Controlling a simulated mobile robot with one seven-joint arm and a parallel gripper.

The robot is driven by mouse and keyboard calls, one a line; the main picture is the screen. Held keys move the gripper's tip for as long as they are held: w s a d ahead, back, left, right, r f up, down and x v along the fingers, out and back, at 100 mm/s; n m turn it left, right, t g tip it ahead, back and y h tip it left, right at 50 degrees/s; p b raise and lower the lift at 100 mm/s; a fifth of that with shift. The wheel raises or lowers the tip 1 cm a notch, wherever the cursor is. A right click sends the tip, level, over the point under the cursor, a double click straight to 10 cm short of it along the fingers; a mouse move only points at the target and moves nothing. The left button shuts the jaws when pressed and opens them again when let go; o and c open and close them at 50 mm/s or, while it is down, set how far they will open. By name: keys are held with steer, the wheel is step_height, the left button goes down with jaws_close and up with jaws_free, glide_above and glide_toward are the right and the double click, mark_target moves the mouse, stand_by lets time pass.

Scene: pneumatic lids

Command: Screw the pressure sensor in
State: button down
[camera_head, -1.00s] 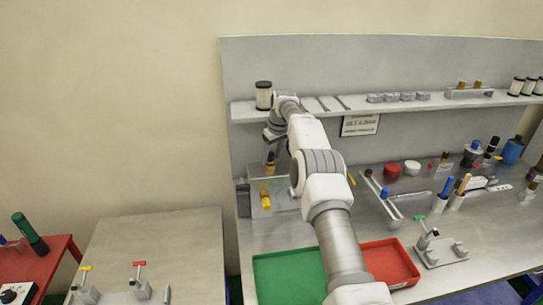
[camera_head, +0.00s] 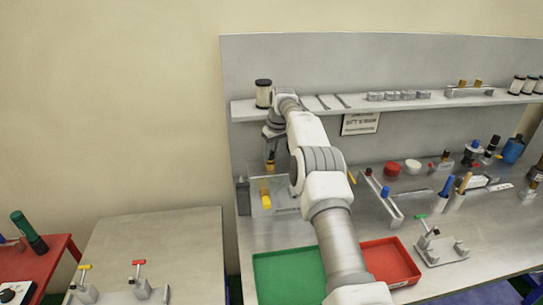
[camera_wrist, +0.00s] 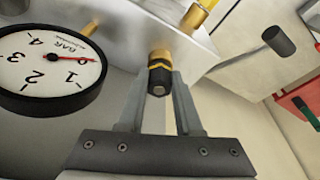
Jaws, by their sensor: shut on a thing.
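The pressure sensor (camera_wrist: 159,75) is a short black cylinder with a yellow band and a brass end. In the wrist view it sits between the fingertips of my gripper (camera_wrist: 160,85), which is shut on it. Its brass end points at the grey metal block (camera_wrist: 185,38); I cannot tell whether it touches or enters the block. In the head view my gripper (camera_head: 270,147) is over the back left of the bench, partly hidden by my arm. A yellow fitting (camera_head: 265,198) shows below it on the grey fixture there.
A round pressure gauge (camera_wrist: 48,68) is close beside my gripper in the wrist view. A shelf (camera_head: 350,104) runs above, with a jar (camera_head: 263,94) near my wrist. Green (camera_head: 285,278) and red (camera_head: 412,268) trays lie at the front of the bench.

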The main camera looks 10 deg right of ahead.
steer(key=shift+a+m, duration=0.15)
steer(key=shift+m, duration=0.85)
steer(key=shift+r+m+h, duration=0.1)
steer(key=shift+m+h, duration=0.4)
steer(key=shift+m, duration=0.4)
steer(key=m+p, duration=0.1)
steer(key=m, duration=0.2)
steer(key=shift+a+h, duration=0.15)
steer(key=shift+h, duration=0.25)
steer(key=c, duration=0.5)
jaws_free()
steer(key=shift+v, duration=3.35)
